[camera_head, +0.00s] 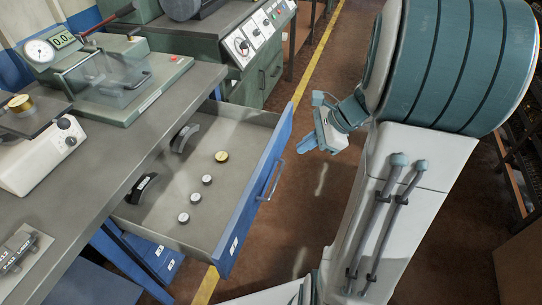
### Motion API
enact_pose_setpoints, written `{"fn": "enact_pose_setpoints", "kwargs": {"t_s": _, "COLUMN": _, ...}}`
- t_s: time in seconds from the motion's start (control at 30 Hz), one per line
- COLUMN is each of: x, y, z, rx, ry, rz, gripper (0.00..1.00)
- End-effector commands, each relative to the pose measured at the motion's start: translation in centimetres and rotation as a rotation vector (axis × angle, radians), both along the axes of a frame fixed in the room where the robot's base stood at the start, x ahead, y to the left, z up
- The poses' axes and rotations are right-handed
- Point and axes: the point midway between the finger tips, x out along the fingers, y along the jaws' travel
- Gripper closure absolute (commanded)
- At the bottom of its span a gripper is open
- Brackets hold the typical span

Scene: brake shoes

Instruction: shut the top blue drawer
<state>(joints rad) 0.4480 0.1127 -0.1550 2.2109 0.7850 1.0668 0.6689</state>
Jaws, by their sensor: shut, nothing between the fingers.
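The top blue drawer (254,198) is pulled well out from under the grey workbench (120,150). Its blue front carries a metal bar handle (272,180). Inside lie two dark curved brake shoes (141,189) and several small round weights (207,180), one of them brass (221,156). My gripper (308,145) is to the right of the drawer front, near its far end, apart from the front and the handle. Its blue fingers are shut with nothing between them.
A gauge device (100,85) and a white scale (40,150) stand on the bench. A lower blue drawer (155,257) shows under the bench. A green machine cabinet (245,50) stands behind. Brown floor with a yellow line is open right of the drawer.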

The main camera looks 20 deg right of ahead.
Motion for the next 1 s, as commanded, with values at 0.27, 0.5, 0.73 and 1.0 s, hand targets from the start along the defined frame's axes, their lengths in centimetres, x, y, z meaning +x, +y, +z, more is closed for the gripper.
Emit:
{"fn": "enact_pose_setpoints", "kwargs": {"t_s": 0.27, "x": 2.4, "y": -4.9, "z": -7.2, "rx": 0.192, "ry": 0.094, "rz": -0.33, "gripper": 1.0}}
{"fn": "enact_pose_setpoints", "kwargs": {"t_s": 0.5, "x": 3.3, "y": -4.8, "z": -8.6, "rx": 0.221, "ry": 0.105, "rz": -0.375, "gripper": 1.0}}
{"fn": "enact_pose_setpoints", "kwargs": {"t_s": 0.73, "x": 5.1, "y": -2.1, "z": -11.9, "rx": 0.22, "ry": 0.107, "rz": -0.369, "gripper": 1.0}}
{"fn": "enact_pose_setpoints", "kwargs": {"t_s": 1.0, "x": 7.6, "y": 1.3, "z": -14.7, "rx": 0.217, "ry": 0.103, "rz": -0.367, "gripper": 1.0}}
